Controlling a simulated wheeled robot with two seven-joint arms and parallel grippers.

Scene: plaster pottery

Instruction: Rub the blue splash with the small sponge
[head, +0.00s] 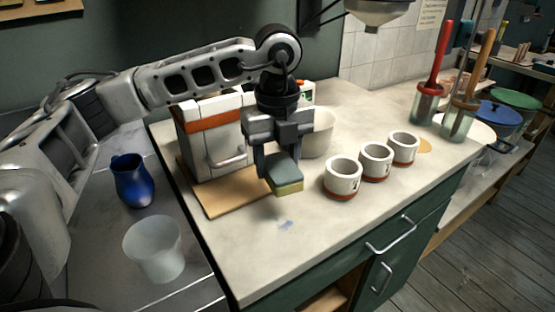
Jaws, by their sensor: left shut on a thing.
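The blue splash (286,225) is a small faint mark on the pale worktop (340,230), in front of the wooden board. My left gripper (279,166) points down above the worktop, behind the splash in the picture. It is shut on the small sponge (288,187), which has a grey-green top and a yellowish lower layer. The sponge is held above the surface, apart from the splash. My right gripper is not in view.
Three white cups with red-brown bases, one of them here (342,177), stand right of the sponge. A white and orange box (212,138) stands on a wooden board (225,196) behind left. A white bowl (320,135) is behind the gripper. The front worktop is clear.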

